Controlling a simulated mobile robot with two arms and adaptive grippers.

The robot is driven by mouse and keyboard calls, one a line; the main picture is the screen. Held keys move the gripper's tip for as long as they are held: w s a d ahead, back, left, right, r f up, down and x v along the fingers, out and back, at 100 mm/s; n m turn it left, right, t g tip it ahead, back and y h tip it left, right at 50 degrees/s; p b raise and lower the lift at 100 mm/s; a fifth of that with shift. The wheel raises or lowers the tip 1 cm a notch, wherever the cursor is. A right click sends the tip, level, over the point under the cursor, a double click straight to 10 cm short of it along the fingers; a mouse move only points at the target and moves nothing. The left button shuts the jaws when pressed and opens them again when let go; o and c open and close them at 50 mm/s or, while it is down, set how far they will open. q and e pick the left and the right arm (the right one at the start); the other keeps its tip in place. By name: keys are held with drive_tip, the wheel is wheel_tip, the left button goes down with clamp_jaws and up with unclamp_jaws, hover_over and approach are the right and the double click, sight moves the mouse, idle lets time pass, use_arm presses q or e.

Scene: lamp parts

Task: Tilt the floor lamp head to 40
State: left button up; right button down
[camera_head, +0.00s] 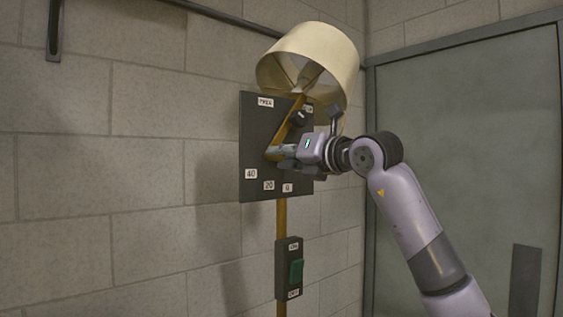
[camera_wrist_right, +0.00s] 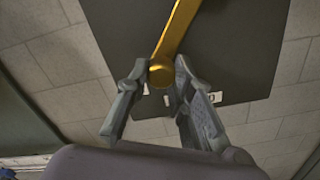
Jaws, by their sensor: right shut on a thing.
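The floor lamp's cream shade (camera_head: 325,48) is at the top, tilted, with its open underside facing down and left. A brass bar (camera_head: 290,124) runs from beneath the shade down-left across a dark panel (camera_head: 253,140). The panel carries labels 40 (camera_head: 251,174), 20 (camera_head: 269,185) and 0 (camera_head: 287,188). The bar's lower end points down-left, roughly toward the 40 label; the exact angle is unclear. My right gripper (camera_head: 276,153) is shut on that end. In the right wrist view, the bar's round end (camera_wrist_right: 161,76) sits between the fingertips (camera_wrist_right: 161,70). My left gripper is not in view.
A black knob (camera_head: 298,122) is on the panel, just above my right gripper. A switch box (camera_head: 289,268) with a green rocker is on the brass pole (camera_head: 281,217) below. A block wall (camera_head: 90,170) is behind; a grey door (camera_head: 480,130) is at right.

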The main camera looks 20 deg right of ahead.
drive_tip(key=shift+a+m, duration=0.3)
